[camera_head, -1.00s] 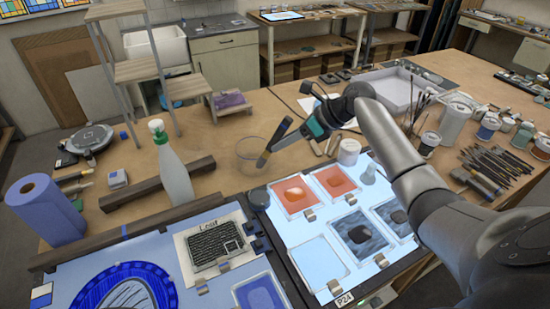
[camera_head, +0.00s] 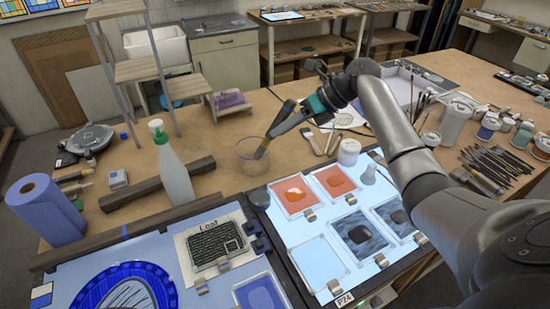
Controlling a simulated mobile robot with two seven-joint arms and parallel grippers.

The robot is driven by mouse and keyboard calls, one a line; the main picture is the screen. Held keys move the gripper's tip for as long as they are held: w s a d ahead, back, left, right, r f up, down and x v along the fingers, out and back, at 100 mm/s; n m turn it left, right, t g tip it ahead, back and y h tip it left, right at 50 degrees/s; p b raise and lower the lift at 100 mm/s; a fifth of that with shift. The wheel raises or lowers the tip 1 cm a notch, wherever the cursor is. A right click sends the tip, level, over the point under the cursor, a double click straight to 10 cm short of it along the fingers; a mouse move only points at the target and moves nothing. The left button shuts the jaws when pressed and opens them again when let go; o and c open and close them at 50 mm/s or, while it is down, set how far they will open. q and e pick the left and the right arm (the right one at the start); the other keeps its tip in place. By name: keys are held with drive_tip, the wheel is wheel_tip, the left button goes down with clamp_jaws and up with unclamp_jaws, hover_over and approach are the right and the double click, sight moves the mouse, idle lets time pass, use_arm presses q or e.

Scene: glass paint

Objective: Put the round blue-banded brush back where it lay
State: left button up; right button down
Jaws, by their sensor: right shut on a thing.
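My right gripper (camera_head: 272,134) reaches in from the right and is shut on a brush. Only the brush's tan lower end (camera_head: 262,149) shows clearly, tilted down at the clear glass cup (camera_head: 249,165). It overlaps the cup's rim; I cannot tell whether it is inside the cup or just above it. The fingers hide the rest of the brush, and I cannot make out a blue band. A flat brush (camera_head: 313,141) lies on the table below the gripper. My left gripper is not in view.
A white jar (camera_head: 349,151) stands at the light panel's back edge (camera_head: 268,206). Several brushes and tools (camera_head: 492,163) lie at the right, near paint jars (camera_head: 488,126). A pale tray (camera_head: 398,92) is behind.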

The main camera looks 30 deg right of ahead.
drive_tip(key=shift+m+g+y, duration=0.4)
drive_tip(key=shift+m+y, duration=0.2)
drive_tip(key=shift+m, duration=2.6)
drive_tip(key=shift+d+n, duration=0.15)
drive_tip(key=shift+n, duration=0.25)
drive_tip(key=shift+n+h, duration=0.3)
drive_tip(key=shift+n, duration=0.4)
